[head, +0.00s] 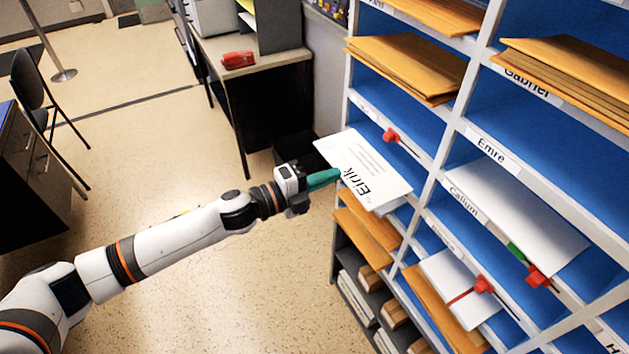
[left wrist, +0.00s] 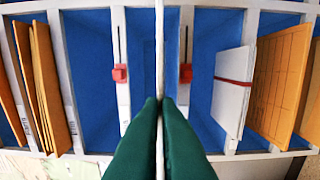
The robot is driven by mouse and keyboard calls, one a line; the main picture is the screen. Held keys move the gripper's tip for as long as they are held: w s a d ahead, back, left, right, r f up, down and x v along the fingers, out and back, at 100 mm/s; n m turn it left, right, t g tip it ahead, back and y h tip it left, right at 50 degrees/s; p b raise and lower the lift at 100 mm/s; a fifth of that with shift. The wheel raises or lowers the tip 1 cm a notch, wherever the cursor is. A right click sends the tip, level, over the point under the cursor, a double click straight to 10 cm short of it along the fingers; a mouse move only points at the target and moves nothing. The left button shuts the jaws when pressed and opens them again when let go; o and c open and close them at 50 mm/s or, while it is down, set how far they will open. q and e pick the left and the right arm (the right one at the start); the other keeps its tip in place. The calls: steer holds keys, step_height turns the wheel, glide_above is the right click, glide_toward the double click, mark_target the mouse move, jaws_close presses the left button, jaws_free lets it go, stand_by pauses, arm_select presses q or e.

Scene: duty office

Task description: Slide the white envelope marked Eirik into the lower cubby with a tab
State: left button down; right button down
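The white envelope marked Eirik (head: 376,166) is pinched near its outer edge by my left gripper (head: 322,179), with green fingers. It lies roughly flat in front of the left shelf column; I cannot tell whether its far edge is inside a cubby. In the left wrist view the envelope (left wrist: 159,50) is edge-on between the fingers (left wrist: 159,125), facing blue space between two red tabs. One red tab (head: 390,135) shows above the envelope in the head view, also in the left wrist view (left wrist: 120,73). The other tab (left wrist: 186,72) is hidden in the head view. My right gripper is out of view.
Orange envelopes (head: 405,65) fill a cubby above. A white strapped envelope (left wrist: 233,90) and orange envelopes (left wrist: 280,85) lie in cubbies on the wrist view's right. White dividers separate the cubbies. A desk (head: 255,75) stands behind; the floor (head: 200,165) is open.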

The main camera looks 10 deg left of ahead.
mark_target(356, 165)
arm_select(q)
steer(key=x, duration=0.2)
steer(key=b+x, duration=0.1)
steer(key=x, duration=0.1)
steer(key=b+x, duration=0.1)
steer(key=x, duration=0.2)
steer(key=shift+f, duration=0.3)
steer(key=shift+x, duration=1.15)
steer(key=shift+s+f+b, duration=0.1)
steer(key=shift+f+b, duration=0.7)
steer(key=shift+f, duration=0.25)
steer(key=c, duration=1)
jaws_free()
steer(key=shift+f, duration=0.3)
steer(key=shift+a, duration=0.15)
